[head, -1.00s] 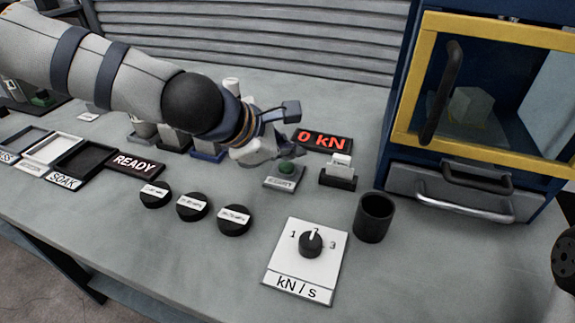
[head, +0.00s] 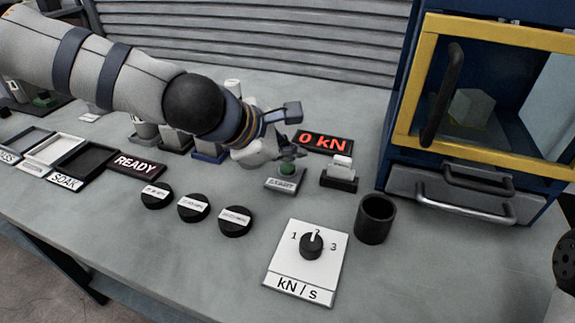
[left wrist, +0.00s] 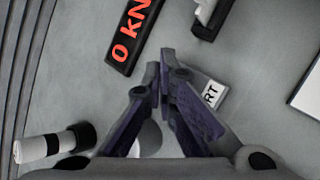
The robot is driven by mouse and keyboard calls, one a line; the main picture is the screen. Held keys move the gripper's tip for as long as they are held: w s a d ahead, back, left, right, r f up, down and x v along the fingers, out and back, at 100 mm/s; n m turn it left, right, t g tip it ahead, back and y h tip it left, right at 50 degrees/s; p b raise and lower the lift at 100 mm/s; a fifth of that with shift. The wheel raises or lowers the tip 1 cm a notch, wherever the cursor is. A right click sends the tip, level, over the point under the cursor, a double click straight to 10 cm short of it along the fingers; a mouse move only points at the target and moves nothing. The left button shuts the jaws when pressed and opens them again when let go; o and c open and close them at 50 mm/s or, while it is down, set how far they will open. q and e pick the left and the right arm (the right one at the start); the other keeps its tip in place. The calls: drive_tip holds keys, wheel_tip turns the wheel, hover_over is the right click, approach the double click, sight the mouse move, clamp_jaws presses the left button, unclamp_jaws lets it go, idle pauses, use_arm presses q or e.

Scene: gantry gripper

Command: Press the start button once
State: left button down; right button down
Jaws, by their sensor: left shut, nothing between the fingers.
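The start button (head: 287,171) is a small green button on a grey base plate with a label. It stands on the bench in front of the red 0 kN display. My left gripper (head: 299,154) is shut and empty, its fingertips just above and behind the button in the head view. I cannot tell whether they touch it. In the left wrist view the shut fingers (left wrist: 159,72) hide the button, and only the label plate (left wrist: 212,95) ending in "RT" shows beside them. My right gripper is not in view.
The 0 kN display (head: 324,142) lies behind the button. A dark block with a white switch (head: 339,174) and a black cup (head: 375,219) stand to the right. Several black labelled discs (head: 193,208) and the kN/s dial (head: 311,246) lie in front. A yellow-framed cabinet (head: 400,125) stands at right.

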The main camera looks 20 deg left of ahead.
use_arm(q)
drive_tip(key=shift+f, duration=0.15)
drive_tip(key=shift+f, duration=0.3)
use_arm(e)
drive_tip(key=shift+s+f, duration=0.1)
